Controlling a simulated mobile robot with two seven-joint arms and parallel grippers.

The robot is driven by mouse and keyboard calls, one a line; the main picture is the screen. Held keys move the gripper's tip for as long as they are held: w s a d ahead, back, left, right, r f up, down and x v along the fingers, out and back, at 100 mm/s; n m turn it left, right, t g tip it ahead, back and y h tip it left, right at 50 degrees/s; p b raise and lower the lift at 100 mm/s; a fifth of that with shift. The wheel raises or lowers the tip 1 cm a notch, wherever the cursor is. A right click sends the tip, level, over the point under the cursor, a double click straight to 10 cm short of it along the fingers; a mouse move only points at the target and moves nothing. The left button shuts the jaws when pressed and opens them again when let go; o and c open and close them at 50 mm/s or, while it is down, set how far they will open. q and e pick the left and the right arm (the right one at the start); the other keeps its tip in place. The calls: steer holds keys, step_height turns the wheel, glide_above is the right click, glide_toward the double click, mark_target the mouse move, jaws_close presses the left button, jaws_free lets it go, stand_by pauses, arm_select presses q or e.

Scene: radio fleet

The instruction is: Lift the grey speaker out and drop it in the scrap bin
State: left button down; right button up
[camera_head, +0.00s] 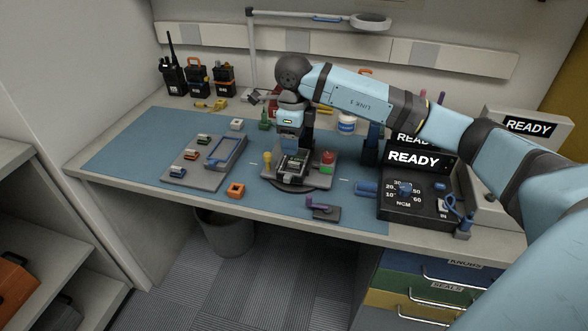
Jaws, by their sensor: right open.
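My right gripper (291,149) comes in from the right and points down, open, directly over an opened radio body (290,166) on the round work stand (268,181) mid-table. The jaws hide part of the radio, and I cannot make out the grey speaker for certain or tell whether the fingers touch anything. A dark grey bin (224,240), likely the scrap bin, stands on the floor under the table's front edge, left of the stand. My left gripper is out of view.
A grey parts tray (190,178) lies left of the stand, with an orange square part (235,190) in front of it. The black READY tester (415,195) stands at the right. A lamp (370,21) overhangs the back. The blue mat is clear at far left.

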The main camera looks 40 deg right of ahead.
mark_target(294, 163)
steer(key=shift+d+f+b, duration=0.1)
steer(key=shift+f+b, duration=0.2)
steer(key=shift+f, duration=3.4)
jaws_close()
